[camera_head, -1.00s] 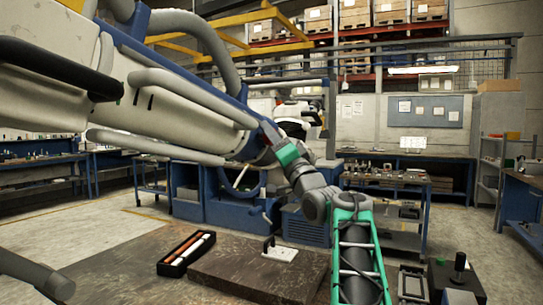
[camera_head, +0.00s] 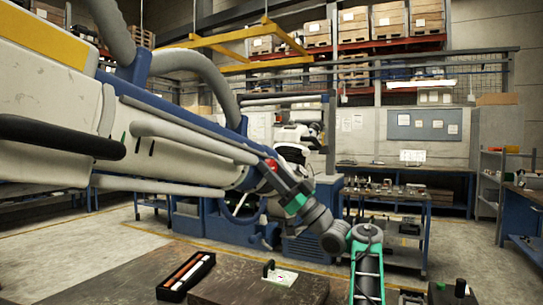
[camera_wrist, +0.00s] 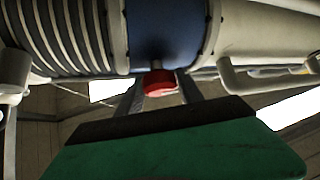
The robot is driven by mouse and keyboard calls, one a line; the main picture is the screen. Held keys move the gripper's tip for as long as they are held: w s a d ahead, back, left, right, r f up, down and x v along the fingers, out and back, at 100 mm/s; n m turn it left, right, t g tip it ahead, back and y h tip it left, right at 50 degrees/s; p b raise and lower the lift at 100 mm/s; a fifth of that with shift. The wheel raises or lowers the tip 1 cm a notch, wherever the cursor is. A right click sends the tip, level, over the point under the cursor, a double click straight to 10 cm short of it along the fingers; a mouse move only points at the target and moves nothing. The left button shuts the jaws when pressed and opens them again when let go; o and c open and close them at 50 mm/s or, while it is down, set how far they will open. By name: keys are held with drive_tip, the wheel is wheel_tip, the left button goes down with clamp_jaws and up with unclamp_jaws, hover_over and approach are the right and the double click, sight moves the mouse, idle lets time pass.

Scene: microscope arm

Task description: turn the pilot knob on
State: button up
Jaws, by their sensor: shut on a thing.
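The pilot knob, a small red round knob (camera_wrist: 160,82), sits under the blue collar (camera_wrist: 166,30) of a large white and blue machine arm (camera_head: 165,145). In the head view the red knob (camera_head: 271,166) shows at the arm's right end. My gripper (camera_wrist: 160,92) has its two grey fingers on either side of the knob and is shut on it. In the head view my gripper (camera_head: 274,172) reaches up to the knob from the lower right. The fingertips' contact is partly hidden, and the knob's turn angle cannot be told.
A dark worktop (camera_head: 120,270) below holds a black tray (camera_head: 187,275) with red and white rods and a small white plate (camera_head: 280,276). Grey hoses (camera_head: 190,62) and black handles (camera_head: 60,135) run along the machine arm. Open floor lies behind, with benches and shelves.

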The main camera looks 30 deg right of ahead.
drive_tip(key=shift+n+g+y+p, duration=0.8)
drive_tip(key=shift+n+y+p, duration=0.15)
drive_tip(key=shift+n, duration=0.15)
drive_tip(key=shift+r+h, duration=0.1)
drive_tip(key=shift+h, duration=0.15)
drive_tip(key=o, duration=1.4)
drive_tip(key=b+v, duration=0.3)
drive_tip(key=v, duration=0.5)
drive_tip(key=shift+w, duration=0.1)
